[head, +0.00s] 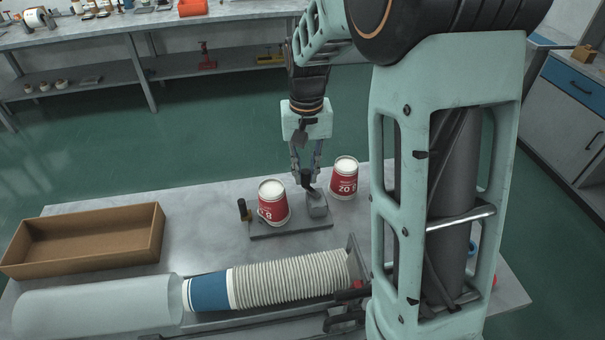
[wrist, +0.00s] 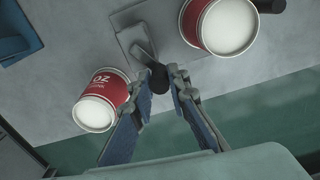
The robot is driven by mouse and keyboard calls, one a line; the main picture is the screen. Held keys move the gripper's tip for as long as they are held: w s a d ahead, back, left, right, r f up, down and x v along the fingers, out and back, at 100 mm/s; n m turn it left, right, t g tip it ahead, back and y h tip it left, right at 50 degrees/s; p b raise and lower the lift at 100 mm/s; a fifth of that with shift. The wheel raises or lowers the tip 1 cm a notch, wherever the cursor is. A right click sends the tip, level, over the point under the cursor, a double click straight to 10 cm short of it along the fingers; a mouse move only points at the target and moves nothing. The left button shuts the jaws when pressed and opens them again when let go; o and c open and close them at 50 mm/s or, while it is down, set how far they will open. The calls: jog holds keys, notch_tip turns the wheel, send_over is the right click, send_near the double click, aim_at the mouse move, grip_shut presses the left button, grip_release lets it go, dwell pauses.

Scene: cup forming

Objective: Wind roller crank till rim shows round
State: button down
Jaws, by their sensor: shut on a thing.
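My gripper (head: 306,181) is shut on the black knob of the roller crank (wrist: 158,77).
A second red cup (head: 344,184) stands close to the right of my gripper. A black-topped post (head: 242,210) rises at the plate's left end. A brown open box (head: 85,243), a long stack of cups (head: 285,279) and a clear tube (head: 98,305) lie on the table.

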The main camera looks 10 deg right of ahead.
jog(key=m, duration=0.1)
jog(key=d+m, duration=0.1)
jog(key=m, duration=0.1)
jog(key=d+m, duration=0.1)
jog(key=m, duration=0.1)
jog(key=shift+w, duration=0.3)
jog(key=shift+m, duration=0.4)
jog(key=c, duration=1.8)
grip_release()
jog(key=shift+c, duration=0.2)
jog(key=shift+r, duration=0.1)
notch_tip(320, 180, up, 12)
